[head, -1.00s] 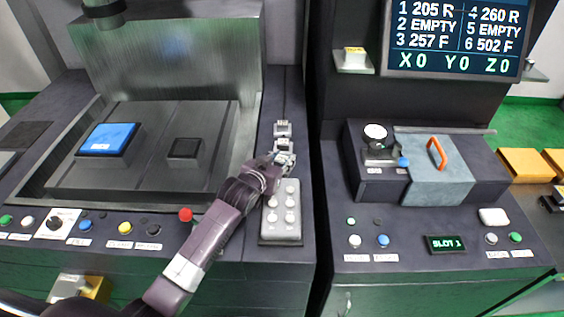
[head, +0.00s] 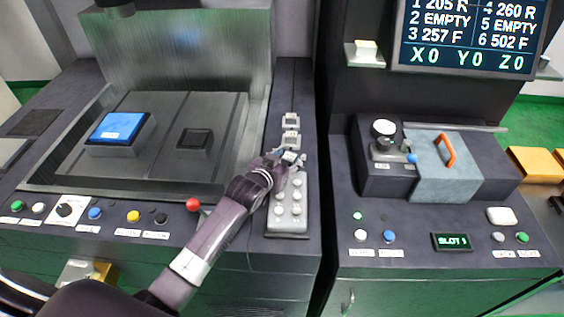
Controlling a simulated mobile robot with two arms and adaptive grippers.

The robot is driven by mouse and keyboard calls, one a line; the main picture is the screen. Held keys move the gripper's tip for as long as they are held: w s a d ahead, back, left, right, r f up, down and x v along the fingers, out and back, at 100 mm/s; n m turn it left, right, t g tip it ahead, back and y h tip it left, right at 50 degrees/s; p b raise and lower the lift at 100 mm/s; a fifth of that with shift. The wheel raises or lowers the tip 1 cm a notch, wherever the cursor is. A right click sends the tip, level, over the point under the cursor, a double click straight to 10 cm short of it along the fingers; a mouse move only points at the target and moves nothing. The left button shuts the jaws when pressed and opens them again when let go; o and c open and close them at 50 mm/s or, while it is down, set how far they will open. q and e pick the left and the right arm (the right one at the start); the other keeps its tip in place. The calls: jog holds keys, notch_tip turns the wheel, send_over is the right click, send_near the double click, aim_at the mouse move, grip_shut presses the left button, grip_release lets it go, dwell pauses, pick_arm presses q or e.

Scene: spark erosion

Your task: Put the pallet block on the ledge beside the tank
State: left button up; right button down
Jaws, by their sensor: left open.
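Two small grey metal blocks stand in a row on the dark ledge (head: 290,85) to the right of the tank (head: 75,160): a far block (head: 291,121) and a nearer block (head: 291,138). Which one is the pallet block I cannot tell. My left gripper (head: 290,158) is open, just in front of the nearer block and above the far end of a grey keypad. A small pale piece shows at its fingers, too small to tell as a block or a finger part. My right gripper is not in view.
The grey keypad (head: 287,220) lies on the ledge under my left gripper. A blue-topped block (head: 118,130) and a dark square (head: 194,142) are in the tank. A red button (head: 193,204) is beside my forearm. A second console (head: 440,215) stands to the right.

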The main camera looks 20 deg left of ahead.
pick_arm(q)
jog(key=b+v, duration=0.1)
jog(key=v, duration=1)
jog(key=shift+s+r, duration=0.15)
jog(key=shift+s, duration=0.1)
